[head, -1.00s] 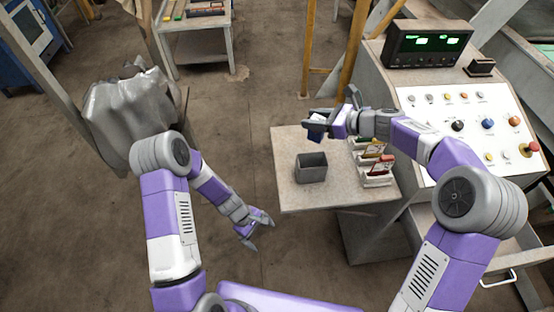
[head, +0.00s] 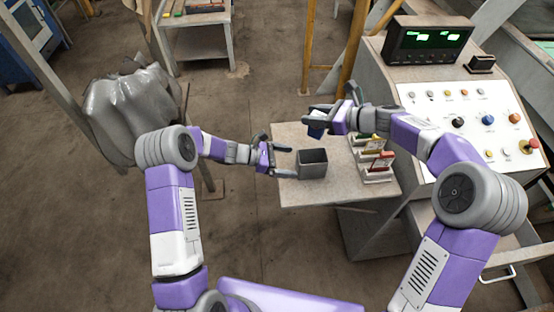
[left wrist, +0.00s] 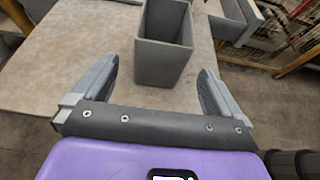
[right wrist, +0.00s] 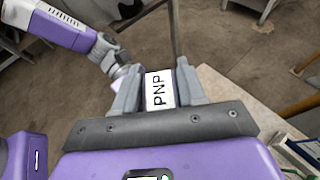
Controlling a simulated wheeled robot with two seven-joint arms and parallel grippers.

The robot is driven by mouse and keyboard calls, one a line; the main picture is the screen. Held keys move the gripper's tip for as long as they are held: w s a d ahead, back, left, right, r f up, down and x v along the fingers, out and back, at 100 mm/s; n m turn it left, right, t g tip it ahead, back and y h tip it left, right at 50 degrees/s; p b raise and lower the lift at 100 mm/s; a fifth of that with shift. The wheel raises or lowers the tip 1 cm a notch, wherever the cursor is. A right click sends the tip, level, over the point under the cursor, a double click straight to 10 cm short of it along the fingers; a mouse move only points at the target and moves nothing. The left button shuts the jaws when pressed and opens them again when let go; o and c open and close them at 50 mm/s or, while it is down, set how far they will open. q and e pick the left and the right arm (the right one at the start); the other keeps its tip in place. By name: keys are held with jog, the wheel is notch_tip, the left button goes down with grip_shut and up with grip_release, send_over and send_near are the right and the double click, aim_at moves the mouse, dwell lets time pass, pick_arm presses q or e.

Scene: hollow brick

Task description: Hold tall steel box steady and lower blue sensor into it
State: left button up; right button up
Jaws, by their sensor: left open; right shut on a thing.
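The tall steel box (head: 312,165) is a grey, open-topped box standing upright on the small table. It also shows in the left wrist view (left wrist: 163,60), just ahead of my fingers. My left gripper (head: 284,160) is open beside the box's left side, its two fingers pointing at it; no contact is clear. My right gripper (head: 314,119) is shut on the blue sensor (head: 317,130) and holds it above the table's back part, behind the box. In the right wrist view the sensor (right wrist: 160,90) shows a white label reading PNP between the fingers.
The small table (head: 300,197) has bare room in front of the box. A holder with several coloured items (head: 375,160) stands at its right. A control console (head: 470,120) with buttons and a green display rises further right. A grey covered object (head: 130,110) stands at the left.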

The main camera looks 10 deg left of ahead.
aim_at(314, 130)
pick_arm(q)
jog(key=x, duration=0.8)
jog(key=c, duration=1.3)
pick_arm(e)
jog(key=f+n+g, duration=0.1)
jog(key=f, duration=0.2)
jog(key=f+n+g+y, duration=0.1)
jog(key=f+g, duration=0.1)
jog(key=shift+s+d+f+n, duration=0.2)
jog(key=shift+f+n, duration=0.1)
jog(key=shift+f, duration=1.9)
